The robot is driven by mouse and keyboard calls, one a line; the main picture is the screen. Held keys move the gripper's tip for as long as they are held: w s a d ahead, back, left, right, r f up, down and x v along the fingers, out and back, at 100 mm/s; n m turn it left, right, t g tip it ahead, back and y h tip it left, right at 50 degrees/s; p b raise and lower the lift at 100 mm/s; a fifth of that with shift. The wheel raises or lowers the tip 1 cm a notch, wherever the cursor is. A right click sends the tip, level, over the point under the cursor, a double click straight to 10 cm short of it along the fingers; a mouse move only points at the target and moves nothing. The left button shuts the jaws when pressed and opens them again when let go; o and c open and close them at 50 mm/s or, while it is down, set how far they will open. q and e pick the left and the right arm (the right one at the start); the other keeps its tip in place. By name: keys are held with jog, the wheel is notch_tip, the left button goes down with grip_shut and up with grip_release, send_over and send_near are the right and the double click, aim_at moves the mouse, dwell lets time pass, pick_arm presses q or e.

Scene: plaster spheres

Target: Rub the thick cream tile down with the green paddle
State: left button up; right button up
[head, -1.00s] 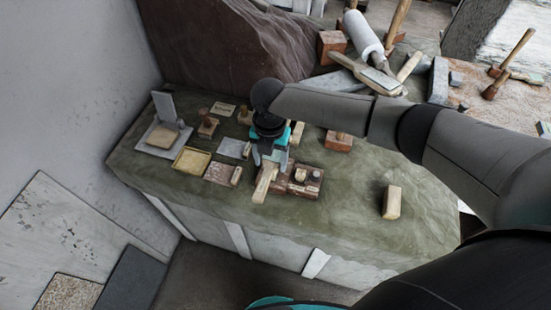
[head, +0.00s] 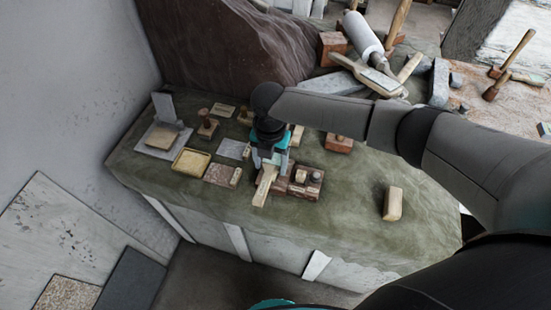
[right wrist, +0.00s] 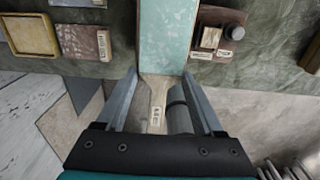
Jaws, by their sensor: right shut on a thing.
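My right gripper (head: 268,164) is shut on the paddle (head: 265,187) above the front of the cloth-covered bench. In the right wrist view the paddle's broad pale green face (right wrist: 166,38) reaches away from the gripper (right wrist: 158,112). Its narrow wooden handle, with a small label, lies between the fingers. A thick cream tile (head: 162,138) appears to rest on a grey slab at the bench's far left, apart from the paddle. A pale yellow, rimmed piece (head: 190,161) lies nearer; it also shows in the right wrist view (right wrist: 32,33). My left gripper is out of view.
A reddish tile (head: 222,174) lies just left of the paddle. A red-brown block with small pieces on it (head: 306,179) stands close on its right. A cream block (head: 392,203) stands farther right, with bare cloth around it. A large brown rock (head: 220,45) rises behind.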

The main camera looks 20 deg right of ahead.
jog(key=shift+f, duration=0.1)
jog(key=shift+w+d, duration=0.3)
jog(key=shift+w, duration=0.2)
jog(key=shift+w+d+b, duration=0.3)
jog(key=shift+w+b, duration=0.1)
jog(key=shift+b, duration=0.05)
jog(key=shift+s+a+p, duration=0.55)
jog(key=shift+s+p, duration=0.25)
jog(key=shift+p, duration=0.15)
jog(key=shift+s+a+p, duration=0.55)
jog(key=shift+s+p, duration=0.1)
jog(key=shift+s, duration=0.25)
jog(key=shift+s+a+f, duration=0.1)
jog(key=shift+s+a, duration=0.05)
jog(key=shift+s, duration=0.05)
jog(key=shift+w+d+b, duration=0.35)
jog(key=shift+w+d, duration=0.05)
jog(key=shift+w, duration=0.1)
jog(key=shift+w+d+b, duration=0.4)
jog(key=shift+w+d, duration=0.1)
jog(key=shift+w, duration=0.25)
jog(key=shift+w+d+b, duration=0.35)
jog(key=shift+w+d, duration=0.1)
jog(key=shift+w, duration=0.25)
